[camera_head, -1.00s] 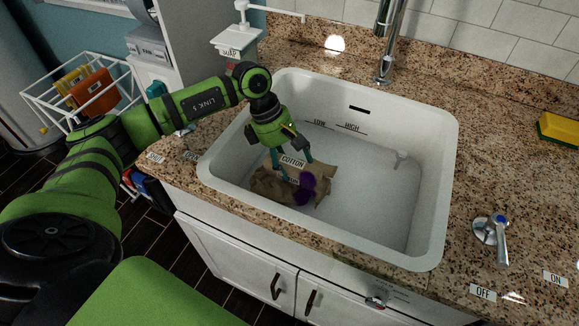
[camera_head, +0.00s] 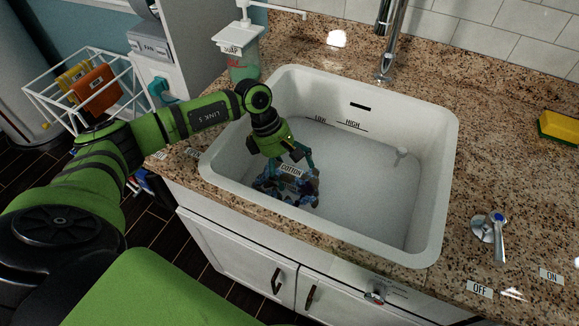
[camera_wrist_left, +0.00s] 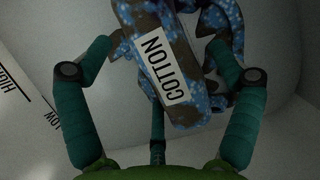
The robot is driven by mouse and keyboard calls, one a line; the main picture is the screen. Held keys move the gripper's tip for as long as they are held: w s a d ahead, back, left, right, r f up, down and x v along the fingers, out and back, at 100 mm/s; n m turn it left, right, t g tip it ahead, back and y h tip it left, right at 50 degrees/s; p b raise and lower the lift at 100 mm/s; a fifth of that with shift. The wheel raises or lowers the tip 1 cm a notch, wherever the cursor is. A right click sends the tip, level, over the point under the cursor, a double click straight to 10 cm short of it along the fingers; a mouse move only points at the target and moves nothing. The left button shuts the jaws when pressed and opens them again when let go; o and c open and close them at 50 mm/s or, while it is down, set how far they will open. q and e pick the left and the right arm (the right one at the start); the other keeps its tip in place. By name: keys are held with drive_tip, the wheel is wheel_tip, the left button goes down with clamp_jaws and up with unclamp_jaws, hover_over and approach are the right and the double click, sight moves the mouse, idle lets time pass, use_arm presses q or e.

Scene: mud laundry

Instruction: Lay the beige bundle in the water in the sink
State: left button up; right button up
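A mottled blue and brown bundle (camera_head: 308,190) lies low in the near-left part of the white sink (camera_head: 440,200). Its white tag reads COTTON, and no plain beige shows on it now. In the left wrist view the bundle (camera_wrist_left: 215,30) fills the top centre, its tag tilted. My left gripper (camera_head: 292,162) is inside the sink, directly over the bundle. Its teal fingers are bent in on either side of the cloth, and the fingertips are partly hidden by it. Whether they grip it is unclear. The water surface cannot be made out. My right gripper is not in view.
A tall faucet (camera_head: 388,45) stands behind the sink. A soap dispenser (camera_head: 240,55) is at the back left, a faucet handle (camera_head: 497,240) at the right, and a yellow sponge (camera_head: 560,127) farther right. The right half of the sink is empty.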

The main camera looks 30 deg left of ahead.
use_arm(q)
drive_tip(key=shift+r, duration=0.15)
drive_tip(key=b+v, duration=0.1)
drive_tip(key=v, duration=1)
drive_tip(key=shift+w+b, duration=0.1)
drive_tip(key=shift+b, duration=0.2)
drive_tip(key=shift+a+r, duration=0.15)
drive_tip(key=shift+r, duration=0.35)
